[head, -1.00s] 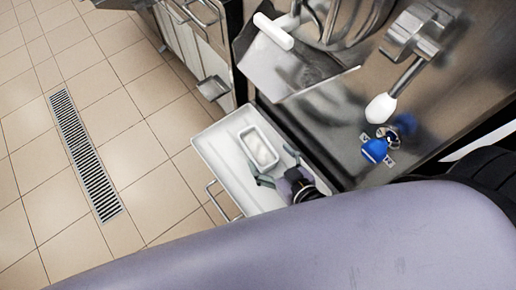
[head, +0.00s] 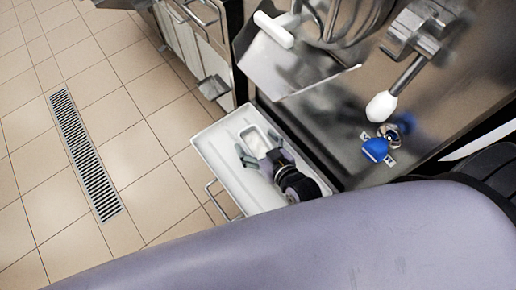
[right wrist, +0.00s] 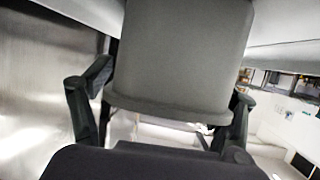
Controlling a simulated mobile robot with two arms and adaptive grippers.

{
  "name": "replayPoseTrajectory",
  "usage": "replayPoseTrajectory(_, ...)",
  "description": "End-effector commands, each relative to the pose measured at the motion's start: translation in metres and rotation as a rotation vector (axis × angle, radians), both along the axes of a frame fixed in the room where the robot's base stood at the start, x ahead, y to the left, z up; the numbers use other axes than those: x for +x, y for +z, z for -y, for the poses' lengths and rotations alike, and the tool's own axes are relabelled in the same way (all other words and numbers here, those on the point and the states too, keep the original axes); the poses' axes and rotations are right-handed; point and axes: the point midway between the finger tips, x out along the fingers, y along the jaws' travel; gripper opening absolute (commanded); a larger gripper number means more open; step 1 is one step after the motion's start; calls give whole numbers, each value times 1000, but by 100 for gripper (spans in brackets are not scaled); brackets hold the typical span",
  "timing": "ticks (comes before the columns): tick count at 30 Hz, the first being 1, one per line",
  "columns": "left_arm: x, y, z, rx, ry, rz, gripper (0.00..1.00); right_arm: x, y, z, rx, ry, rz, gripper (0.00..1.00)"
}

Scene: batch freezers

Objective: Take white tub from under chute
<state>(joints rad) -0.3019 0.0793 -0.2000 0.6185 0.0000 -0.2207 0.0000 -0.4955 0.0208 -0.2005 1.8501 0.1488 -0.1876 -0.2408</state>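The white tub (head: 259,139), a small rectangular open container, sits under the chute on a white tray-like shelf (head: 222,160) in the head view. Something pale lies inside it. My right gripper (head: 262,156) is at the tub's near end, fingers spread to either side. In the right wrist view a grey-shaded wall of the tub (right wrist: 180,60) fills the space between the two fingers (right wrist: 165,105). The fingers look open, with a small gap at the left one; contact at the right one cannot be told. My left gripper is not in view.
The steel chute (head: 290,65) with a white-handled bar (head: 274,31) overhangs behind the tub. The steel machine front (head: 340,120) stands close on the right, with a white-knobbed lever (head: 381,106) and blue knob (head: 375,150). Tiled floor on the left is free.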

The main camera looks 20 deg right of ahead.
Motion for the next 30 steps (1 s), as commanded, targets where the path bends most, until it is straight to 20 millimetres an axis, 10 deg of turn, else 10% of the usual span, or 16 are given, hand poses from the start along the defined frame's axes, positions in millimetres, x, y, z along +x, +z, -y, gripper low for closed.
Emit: replayPoseTrajectory(30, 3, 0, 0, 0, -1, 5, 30, 0, 0, 1, -3, -1, 1, 21)
